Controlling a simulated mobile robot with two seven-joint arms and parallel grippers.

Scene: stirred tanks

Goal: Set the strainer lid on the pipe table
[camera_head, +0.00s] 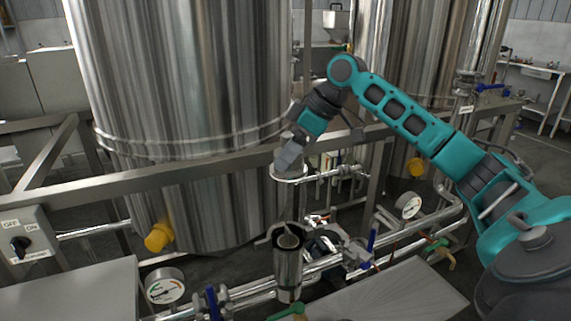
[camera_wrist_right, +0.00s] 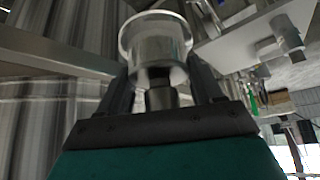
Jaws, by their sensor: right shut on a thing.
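My right gripper (camera_head: 288,160) is shut on the strainer lid (camera_head: 290,178), a round steel cap with a flanged rim. It holds the lid in the air, above and apart from the open strainer body (camera_head: 289,270). In the right wrist view the lid (camera_wrist_right: 157,50) sits between the fingers of the right gripper (camera_wrist_right: 160,90), its wide rim facing away from the palm. A flat steel tabletop (camera_head: 390,297) lies at the lower right beside the pipes, and another (camera_head: 70,292) at the lower left; I cannot tell which is the pipe table. My left gripper is not in view.
Large steel tanks (camera_head: 185,70) stand behind a horizontal frame rail (camera_head: 130,178). Pressure gauges (camera_head: 165,287), blue valve handles and pipes crowd around the strainer. A switch box (camera_head: 28,240) is at the left. Both visible tabletops look clear.

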